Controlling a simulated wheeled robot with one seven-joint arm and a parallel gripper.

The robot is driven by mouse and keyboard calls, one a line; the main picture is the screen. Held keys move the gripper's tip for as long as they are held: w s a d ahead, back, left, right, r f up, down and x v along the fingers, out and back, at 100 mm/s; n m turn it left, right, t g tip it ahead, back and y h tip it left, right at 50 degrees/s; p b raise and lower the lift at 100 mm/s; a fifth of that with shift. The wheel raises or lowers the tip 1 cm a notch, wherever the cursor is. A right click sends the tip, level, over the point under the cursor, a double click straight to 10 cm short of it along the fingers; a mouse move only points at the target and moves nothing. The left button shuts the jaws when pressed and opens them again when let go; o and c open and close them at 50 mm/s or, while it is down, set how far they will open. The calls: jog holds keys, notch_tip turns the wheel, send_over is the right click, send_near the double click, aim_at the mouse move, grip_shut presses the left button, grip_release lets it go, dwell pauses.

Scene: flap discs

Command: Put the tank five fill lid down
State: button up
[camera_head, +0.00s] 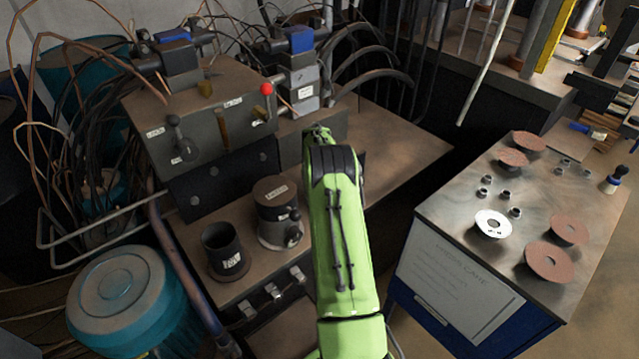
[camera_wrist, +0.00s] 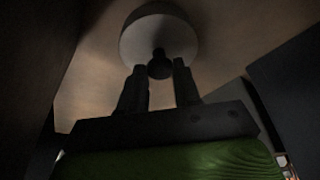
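In the wrist view, a round pale grey lid (camera_wrist: 158,32) with a small dark knob (camera_wrist: 160,66) is at my gripper (camera_wrist: 160,72). My gripper's two dark fingers stand on either side of the knob and appear closed on it. A brown surface lies beyond the lid; the gap between them is hard to judge in the dim view. In the head view, my green arm hides the gripper and this lid. An open black labelled neck (camera_head: 225,249) stands on the bench, and a capped labelled neck (camera_head: 277,209) stands to its right. I cannot read which tank each label names.
A grey valve box (camera_head: 195,110) with levers and a red knob stands behind the necks. The brown bench (camera_head: 385,150) is bare right of my arm. A metal-topped cart (camera_head: 460,205) with flap discs and nuts stands farther right. A teal drum (camera_head: 130,300) is at left.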

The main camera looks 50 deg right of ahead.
jog(key=o, duration=0.4)
jog(key=shift+r, duration=0.4)
jog(key=p+v, duration=0.2)
jog(key=v, duration=0.9)
jog(key=s+a+r+n+t, duration=0.1)
jog(key=s+a+r+n, duration=0.25)
jog(key=a+r, duration=0.7)
jog(key=s+a+r+n+t, duration=0.15)
jog(key=s+a+r, duration=0.4)
jog(key=a, duration=0.75)
jog(key=s+a+n+y, duration=0.1)
jog(key=s+a, duration=0.3)
jog(key=s, duration=0.2)
jog(key=s+a+n, duration=0.2)
jog(key=s+a, duration=0.2)
jog(key=s, duration=0.1)
jog(key=s+a+n+t+y, duration=0.1)
jog(key=s+a+n, duration=0.1)
jog(key=s+a, duration=0.3)
jog(key=shift+s+a+r+y, duration=0.1)
jog(key=shift+s+y, duration=0.2)
jog(key=shift+s, duration=0.5)
